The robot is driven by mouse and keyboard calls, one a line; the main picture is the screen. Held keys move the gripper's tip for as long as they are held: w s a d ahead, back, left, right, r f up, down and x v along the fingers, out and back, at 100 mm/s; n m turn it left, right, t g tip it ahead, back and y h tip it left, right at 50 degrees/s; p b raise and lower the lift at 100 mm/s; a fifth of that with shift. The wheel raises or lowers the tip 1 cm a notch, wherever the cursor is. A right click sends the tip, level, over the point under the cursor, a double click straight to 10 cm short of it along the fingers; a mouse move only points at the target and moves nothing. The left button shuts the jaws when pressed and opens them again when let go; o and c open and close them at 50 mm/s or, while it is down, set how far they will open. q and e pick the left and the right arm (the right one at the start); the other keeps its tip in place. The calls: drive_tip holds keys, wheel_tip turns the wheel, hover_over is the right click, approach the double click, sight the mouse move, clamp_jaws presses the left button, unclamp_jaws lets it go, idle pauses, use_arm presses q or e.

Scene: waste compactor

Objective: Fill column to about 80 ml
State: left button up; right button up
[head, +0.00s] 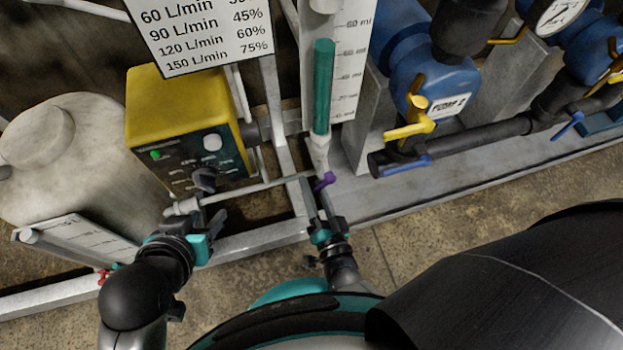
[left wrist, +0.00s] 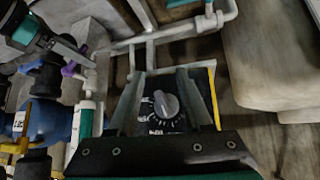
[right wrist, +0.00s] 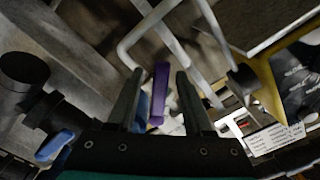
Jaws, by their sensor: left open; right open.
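The clear column holds green liquid (head: 323,88); its top lies just below the highest visible mark of the white scale (head: 350,60), whose digits are hard to read. A purple valve handle (head: 326,181) is under the column. My right gripper (head: 320,203) is open at this handle. In the right wrist view, the purple handle (right wrist: 160,92) appears between the open fingers, not clamped. My left gripper (head: 192,197) is open in front of the yellow pump box (head: 178,105). In the left wrist view, a grey dial knob (left wrist: 166,104) appears between its fingers.
A flow-rate sign (head: 205,32) hangs above the box. A pale tank (head: 75,160) stands left. Blue pumps (head: 425,85) with yellow and blue valve handles stand right. A white pipe (head: 245,190) runs near both grippers. The floor (head: 440,235) in front is clear.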

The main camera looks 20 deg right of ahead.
drive_tip(key=shift+s, duration=0.1)
clamp_jaws()
idle(1.3)
